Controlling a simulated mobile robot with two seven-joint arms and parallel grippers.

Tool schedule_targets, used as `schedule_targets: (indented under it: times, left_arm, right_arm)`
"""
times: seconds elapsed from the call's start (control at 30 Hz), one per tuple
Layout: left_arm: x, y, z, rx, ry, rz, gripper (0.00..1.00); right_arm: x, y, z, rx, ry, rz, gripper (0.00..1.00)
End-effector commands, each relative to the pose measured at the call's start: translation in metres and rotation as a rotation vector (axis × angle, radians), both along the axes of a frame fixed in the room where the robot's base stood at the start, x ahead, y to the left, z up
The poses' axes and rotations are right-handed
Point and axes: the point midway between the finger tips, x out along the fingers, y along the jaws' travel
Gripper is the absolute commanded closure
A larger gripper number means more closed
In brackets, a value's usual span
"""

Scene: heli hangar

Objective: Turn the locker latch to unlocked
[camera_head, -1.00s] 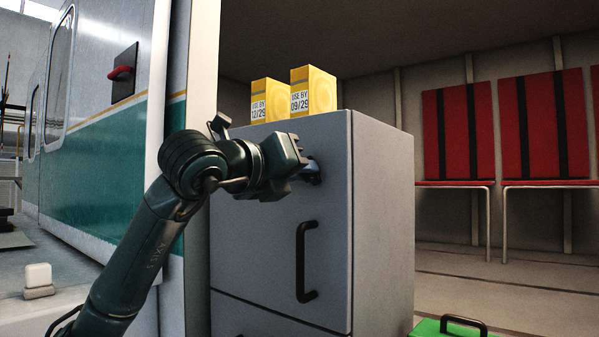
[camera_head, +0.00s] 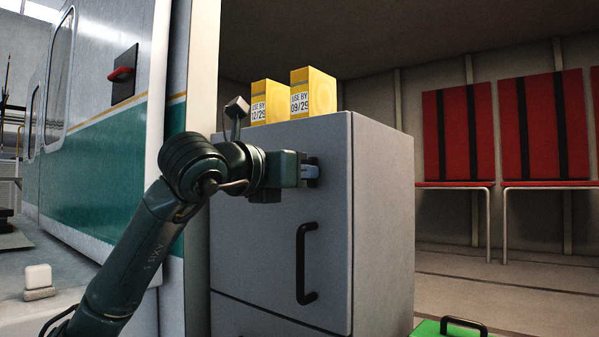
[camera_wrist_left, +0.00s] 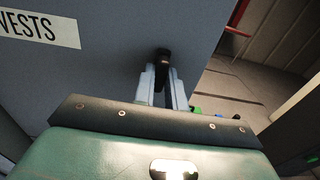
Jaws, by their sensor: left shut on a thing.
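The grey locker (camera_head: 270,265) stands in the middle of the head view, its door shut. My left gripper (camera_head: 311,172) is at the upper right of the door, its blue-grey fingers against the small dark latch. In the left wrist view the fingers (camera_wrist_left: 163,85) are closed around the black latch (camera_wrist_left: 164,56), whose tip shows between and beyond them. Most of the latch is hidden by the fingers, so I cannot tell its setting. A "VESTS" label (camera_wrist_left: 40,28) shows on the door in the left wrist view. My right gripper is not in view.
Two yellow boxes (camera_head: 270,102) (camera_head: 313,92) stand on the locker top. A black door handle (camera_head: 302,262) sits below the latch. A green case (camera_head: 455,328) is on the floor at lower right. Red seats (camera_head: 460,135) line the back wall. The helicopter side (camera_head: 100,120) is at left.

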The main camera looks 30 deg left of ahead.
Motion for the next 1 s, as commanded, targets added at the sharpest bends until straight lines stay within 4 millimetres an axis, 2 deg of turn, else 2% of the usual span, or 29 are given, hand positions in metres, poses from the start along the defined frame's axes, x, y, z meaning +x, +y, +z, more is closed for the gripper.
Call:
schedule_targets:
  times: [0.27,0.3,0.57,0.87,1.0]
  left_arm:
    - [0.000,0.000,0.001,0.004,-0.002,0.001,1.00]
    - [0.000,0.000,0.001,0.004,-0.002,0.001,0.87]
    - [0.000,0.000,0.000,0.002,-0.002,0.001,0.65]
    - [-0.004,0.001,0.000,0.001,-0.003,0.001,0.65]
    - [-0.021,0.002,-0.001,0.002,-0.004,0.002,0.65]
  right_arm:
    - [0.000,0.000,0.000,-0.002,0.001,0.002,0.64]
    - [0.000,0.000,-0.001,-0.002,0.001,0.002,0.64]
    - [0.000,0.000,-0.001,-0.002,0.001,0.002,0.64]
    - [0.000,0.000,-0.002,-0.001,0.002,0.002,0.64]
    - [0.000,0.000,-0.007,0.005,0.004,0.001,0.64]
